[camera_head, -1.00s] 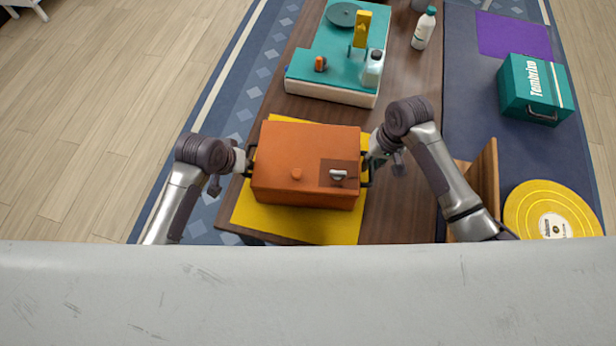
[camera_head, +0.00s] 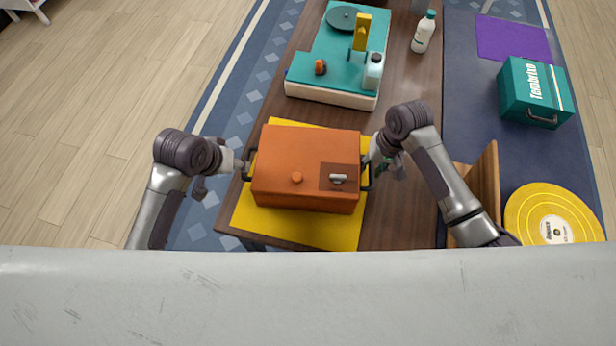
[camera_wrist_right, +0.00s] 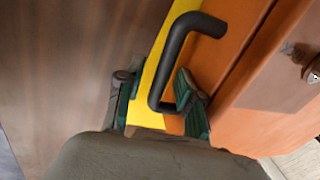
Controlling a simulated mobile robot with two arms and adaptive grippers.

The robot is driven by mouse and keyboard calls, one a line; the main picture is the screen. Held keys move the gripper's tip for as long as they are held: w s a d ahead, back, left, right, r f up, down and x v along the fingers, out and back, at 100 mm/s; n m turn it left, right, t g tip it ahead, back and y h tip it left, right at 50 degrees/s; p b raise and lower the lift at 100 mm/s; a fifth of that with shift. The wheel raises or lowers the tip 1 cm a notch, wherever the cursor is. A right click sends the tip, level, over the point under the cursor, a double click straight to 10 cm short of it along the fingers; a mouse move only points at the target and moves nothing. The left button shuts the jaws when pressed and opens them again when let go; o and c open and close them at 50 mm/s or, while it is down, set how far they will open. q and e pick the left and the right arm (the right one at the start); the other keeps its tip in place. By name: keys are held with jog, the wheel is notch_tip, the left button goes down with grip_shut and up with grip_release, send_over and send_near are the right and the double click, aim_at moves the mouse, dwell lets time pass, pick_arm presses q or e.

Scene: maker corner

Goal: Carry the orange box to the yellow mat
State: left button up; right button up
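The orange box (camera_head: 305,165) sits upright over the yellow mat (camera_head: 300,226) on the brown table. The mat shows along its front, left and upper edges, and also in the right wrist view (camera_wrist_right: 150,105). My right gripper (camera_head: 378,165) is at the box's right handle (camera_head: 367,175). In the right wrist view its two green fingers (camera_wrist_right: 160,105) stand apart, with the black handle (camera_wrist_right: 168,70) between them, nearer the right finger. My left gripper (camera_head: 239,166) is beside the left handle (camera_head: 250,162); its fingers are too small to read.
A teal and white machine (camera_head: 325,82) and a white bottle (camera_head: 423,32) stand farther back on the table (camera_head: 405,75). At right are a teal box (camera_head: 535,92), a purple mat (camera_head: 512,40), a yellow disc (camera_head: 535,208) and a wooden panel (camera_head: 484,195).

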jog(key=shift+r, duration=0.15)
pick_arm(q)
jog(key=shift+v, duration=1.05)
pick_arm(e)
notch_tip(320, 180, up, 12)
jog(key=d, duration=0.2)
jog(key=shift+f, duration=0.2)
jog(key=shift+s, duration=0.1)
